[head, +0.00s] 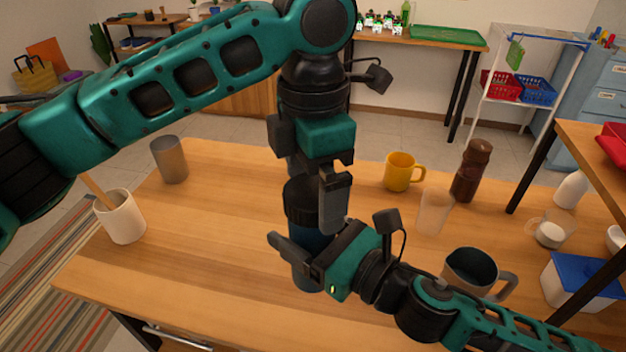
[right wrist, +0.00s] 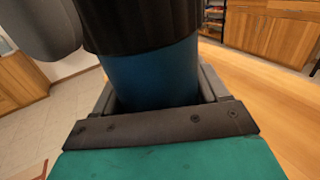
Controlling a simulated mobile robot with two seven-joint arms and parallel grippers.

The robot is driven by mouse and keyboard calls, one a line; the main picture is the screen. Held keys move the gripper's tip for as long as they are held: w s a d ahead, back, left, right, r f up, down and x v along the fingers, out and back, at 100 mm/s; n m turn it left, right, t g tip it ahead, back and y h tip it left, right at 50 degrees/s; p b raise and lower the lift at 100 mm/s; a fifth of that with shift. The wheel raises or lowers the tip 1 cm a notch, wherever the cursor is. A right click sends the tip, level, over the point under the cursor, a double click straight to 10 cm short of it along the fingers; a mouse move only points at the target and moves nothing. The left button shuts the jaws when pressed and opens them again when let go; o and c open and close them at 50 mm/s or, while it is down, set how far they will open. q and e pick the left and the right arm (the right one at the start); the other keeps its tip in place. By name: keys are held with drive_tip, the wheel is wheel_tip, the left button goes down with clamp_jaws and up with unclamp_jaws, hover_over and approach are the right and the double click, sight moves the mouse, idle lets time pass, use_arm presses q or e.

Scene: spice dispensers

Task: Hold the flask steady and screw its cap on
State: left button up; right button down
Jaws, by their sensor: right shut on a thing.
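The flask (head: 308,243) stands upright near the middle of the table, with a dark blue body and a black cap (head: 299,205). In the right wrist view the blue body (right wrist: 155,75) fills the middle, with the black cap (right wrist: 140,22) directly above it and no gap showing. My right gripper (head: 293,258) is shut on the blue body from the right. My left gripper (head: 325,200) points down from above at the cap. One of its grey fingers shows beside the cap; the other is hidden, so its grip cannot be told.
A grey tumbler (head: 170,160) and a cream cup with a wooden utensil (head: 122,217) stand at left. A yellow mug (head: 401,172), a clear glass (head: 434,210), a brown grinder (head: 472,172) and a dark mug (head: 471,272) stand at right. The table's front left is clear.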

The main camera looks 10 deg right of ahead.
use_arm(q)
drive_tip(key=shift+r, duration=2.25)
drive_tip(key=shift+c, duration=0.3)
